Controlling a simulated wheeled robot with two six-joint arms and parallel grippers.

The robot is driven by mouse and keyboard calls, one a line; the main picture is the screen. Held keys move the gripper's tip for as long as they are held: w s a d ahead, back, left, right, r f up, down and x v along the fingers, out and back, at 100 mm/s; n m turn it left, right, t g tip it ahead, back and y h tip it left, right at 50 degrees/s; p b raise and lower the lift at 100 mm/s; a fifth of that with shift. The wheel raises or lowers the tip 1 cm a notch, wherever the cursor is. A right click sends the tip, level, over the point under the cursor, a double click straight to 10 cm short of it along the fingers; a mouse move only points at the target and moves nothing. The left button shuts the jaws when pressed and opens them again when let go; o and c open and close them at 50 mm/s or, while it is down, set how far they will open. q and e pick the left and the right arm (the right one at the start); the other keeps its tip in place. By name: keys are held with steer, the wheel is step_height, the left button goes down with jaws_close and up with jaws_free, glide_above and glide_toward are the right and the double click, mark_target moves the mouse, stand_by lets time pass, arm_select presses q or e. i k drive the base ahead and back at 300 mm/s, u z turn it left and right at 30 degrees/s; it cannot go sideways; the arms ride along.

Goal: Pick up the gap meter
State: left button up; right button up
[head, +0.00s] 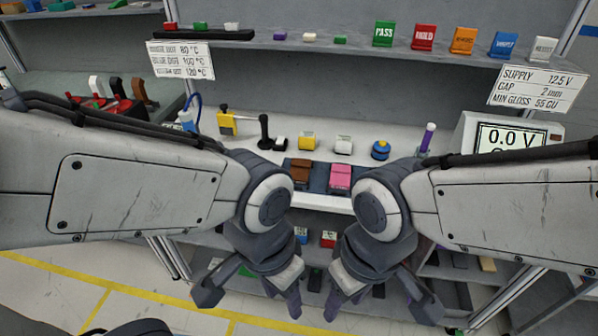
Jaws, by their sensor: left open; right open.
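Small instruments stand on the white worktop (390,127): a yellow one (308,141), a white one (343,145) and a blue round one (380,150) with a yellow band. No label that I can read marks one as the gap meter, so I cannot tell which it is. My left gripper (249,297) is open and empty, low in front of the worktop's front edge. My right gripper (381,301) is open and empty beside it, also low. Both are apart from the instruments. My arms hide parts of the worktop on both sides.
A brown block (300,172) and a pink block (340,177) sit on a dark mat near the front edge. A black handled tool (265,132), a purple-topped tool (428,137) and a display reading 0.0 V (510,137) stand around. A shelf (300,46) with coloured label blocks hangs above.

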mark_target(306, 140)
steer(key=k, duration=0.6)
steer(key=u, duration=0.5)
steer(key=i, duration=1.55)
steer(key=z, duration=0.15)
